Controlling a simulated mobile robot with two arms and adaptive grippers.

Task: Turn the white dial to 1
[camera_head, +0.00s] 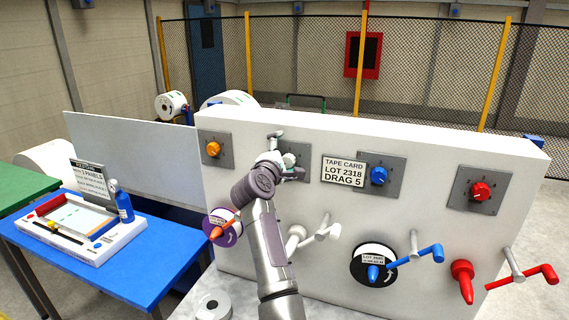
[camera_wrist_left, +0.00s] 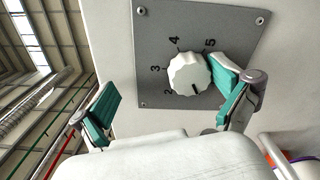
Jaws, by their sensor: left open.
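The white dial (camera_wrist_left: 188,75) is a scalloped knob on a grey plate (camera_wrist_left: 150,30) with the digits 2, 3, 4 and 5 around it. The 1 is not legible. A dark mark shows near the dial's lower edge, but I cannot tell its setting surely. In the head view the dial (camera_head: 289,160) is partly hidden by my left gripper (camera_head: 284,153). In the left wrist view my left gripper (camera_wrist_left: 168,98) is open. One finger is close at the dial's right side; I cannot tell if it touches. The other finger is well off to the left. My right gripper is not in view.
The white panel (camera_head: 420,220) also carries orange (camera_head: 213,149), blue (camera_head: 378,174) and red (camera_head: 480,191) dials. A tape card (camera_head: 343,172) is right of the white dial. Cranks (camera_head: 420,256) stick out below. A blue table (camera_head: 150,270) stands left.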

